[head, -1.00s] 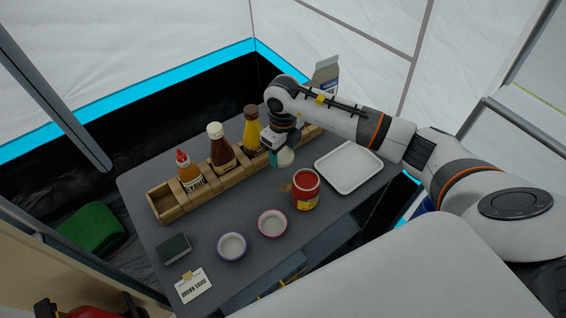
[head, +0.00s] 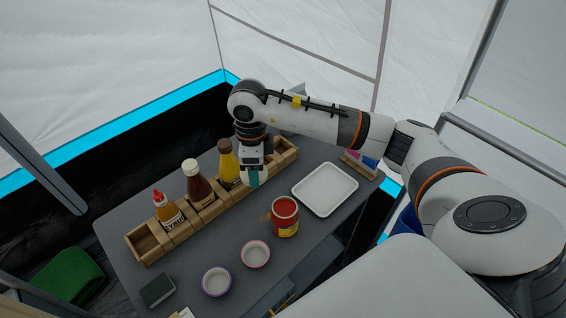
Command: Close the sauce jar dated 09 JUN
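A red sauce jar (head: 285,217) with a yellow label stands upright on the dark table, left of the white tray. Its top shows red; I cannot tell whether that is sauce or a lid, and no date is legible. A small tan patch lies beside its left side. My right gripper (head: 253,181) points down between the jar and the wooden rack, apart from the jar. A teal piece shows at its tip; I cannot tell whether it is a finger or something held. My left gripper is out of view.
The wooden rack (head: 146,241) holds a syrup bottle (head: 168,210), a brown sauce bottle (head: 196,185) and a yellow bottle (head: 229,167). Two small bowls, pink-rimmed (head: 255,254) and purple-rimmed (head: 217,282), stand nearer. The white tray (head: 325,190) is empty. A dark box (head: 157,290) sits front left.

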